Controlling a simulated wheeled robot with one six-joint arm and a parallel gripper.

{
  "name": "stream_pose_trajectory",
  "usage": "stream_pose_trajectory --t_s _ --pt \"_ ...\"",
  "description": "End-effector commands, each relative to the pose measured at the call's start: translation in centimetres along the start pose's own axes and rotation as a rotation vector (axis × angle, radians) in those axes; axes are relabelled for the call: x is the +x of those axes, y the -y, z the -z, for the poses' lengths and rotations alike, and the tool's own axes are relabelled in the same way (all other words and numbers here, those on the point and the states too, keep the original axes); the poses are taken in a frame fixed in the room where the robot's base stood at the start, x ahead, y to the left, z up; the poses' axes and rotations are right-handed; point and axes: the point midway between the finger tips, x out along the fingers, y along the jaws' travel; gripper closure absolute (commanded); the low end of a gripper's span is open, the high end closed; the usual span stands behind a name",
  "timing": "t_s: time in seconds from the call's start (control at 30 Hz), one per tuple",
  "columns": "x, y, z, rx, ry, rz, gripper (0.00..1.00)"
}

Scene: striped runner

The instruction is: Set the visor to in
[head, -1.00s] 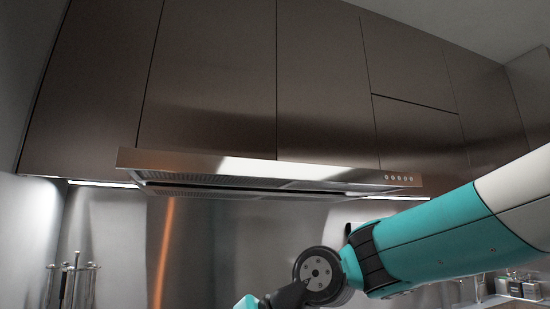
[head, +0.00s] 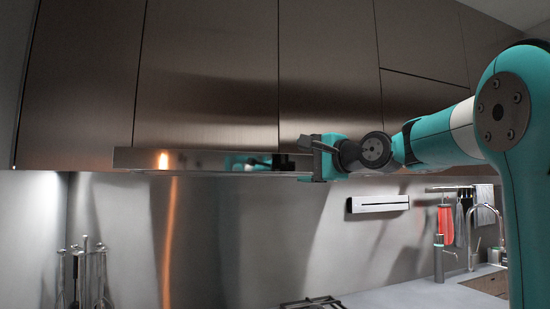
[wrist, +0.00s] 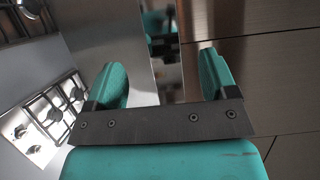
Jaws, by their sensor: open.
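The visor (head: 200,160) is the long steel front strip of the range hood under the upper cabinets. In the head view it appears to stand forward of the cabinet fronts, and its right part is hidden behind my gripper (head: 308,158). My gripper is in front of the strip, right of its middle, with a teal reflection in the steel. In the wrist view my gripper (wrist: 160,80) is open, its two teal fingers apart with nothing held. The shiny visor strip (wrist: 170,88) shows beyond and between them. I cannot tell whether a finger touches it.
Brown steel cabinets (head: 210,75) rise directly above the hood. Below are a hob (head: 312,303), a counter (head: 400,297) with a tap, and a utensil stand (head: 85,275) at the left. A wall-mounted white bar (head: 378,203) is at the right. The space under the hood is clear.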

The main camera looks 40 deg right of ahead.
Motion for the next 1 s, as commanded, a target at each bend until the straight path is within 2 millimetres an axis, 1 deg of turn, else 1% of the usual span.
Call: stream_pose_trajectory --t_s 0.03,0.1,0.3,0.4,0.5,0.67,0.93,0.97,1.0 --pt "1.3 0.4 -0.1 0.004 0.007 -0.002 0.21" --pt "3.0 0.4 -0.2 0.002 0.007 -0.003 0.21" --pt "7.3 0.4 -0.1 0.002 0.004 -0.003 0.21" --pt "8.9 0.3 -0.1 0.0 0.002 -0.002 0.21" --pt "10.1 0.3 0.0 0.0 0.001 -0.001 0.21" --pt "11.0 0.1 0.0 -0.001 0.0 -0.001 0.21" --pt "11.1 0.0 0.0 -0.001 -0.001 -0.001 0.21" --pt "11.1 0.0 0.0 -0.001 -0.001 -0.001 0.28" --pt "11.1 0.0 0.0 -0.001 -0.001 -0.001 0.37"
